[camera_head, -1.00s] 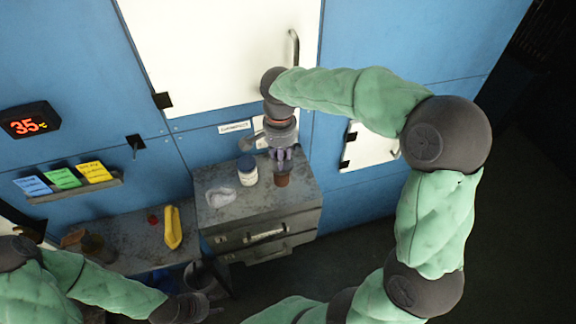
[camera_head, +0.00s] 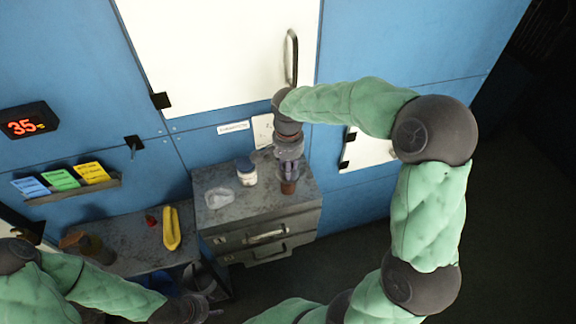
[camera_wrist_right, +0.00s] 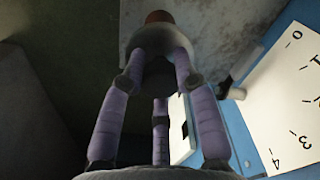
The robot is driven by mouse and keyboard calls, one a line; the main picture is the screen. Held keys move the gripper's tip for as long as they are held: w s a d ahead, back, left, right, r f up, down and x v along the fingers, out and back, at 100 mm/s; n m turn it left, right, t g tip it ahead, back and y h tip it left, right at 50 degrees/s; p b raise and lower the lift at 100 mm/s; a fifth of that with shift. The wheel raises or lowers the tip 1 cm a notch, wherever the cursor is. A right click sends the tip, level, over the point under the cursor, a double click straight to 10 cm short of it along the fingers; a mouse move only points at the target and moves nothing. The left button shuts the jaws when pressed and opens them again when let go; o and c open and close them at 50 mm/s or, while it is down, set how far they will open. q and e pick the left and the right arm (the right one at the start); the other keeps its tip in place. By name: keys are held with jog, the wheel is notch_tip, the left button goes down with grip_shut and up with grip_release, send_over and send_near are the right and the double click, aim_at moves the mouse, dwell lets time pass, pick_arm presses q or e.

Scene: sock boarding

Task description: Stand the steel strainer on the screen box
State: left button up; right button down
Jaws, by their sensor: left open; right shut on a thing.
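My right gripper (camera_head: 289,176) is over the right part of the grey drawer unit's top (camera_head: 262,212). It is shut on a small brown object (camera_head: 288,187), which shows below the fingers. In the right wrist view, the lavender fingers close around a dark piece, with a reddish-brown end (camera_wrist_right: 158,16) beyond. A pale grey, crumpled-looking piece (camera_head: 220,197) lies on the unit's left part. I cannot tell which thing is the steel strainer or the screen box. My left gripper (camera_head: 212,311) is open and empty at the lower left.
A lower bench (camera_head: 140,228) to the left carries a yellow object (camera_head: 172,229), a small red piece (camera_head: 151,219) and brown containers (camera_head: 96,247).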

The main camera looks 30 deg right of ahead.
jog(key=c, duration=0.9)
grip_release()
jog(key=shift+c, duration=0.2)
notch_tip(320, 180, up, 12)
jog(key=p, duration=0.1)
jog(key=shift+r, duration=0.1)
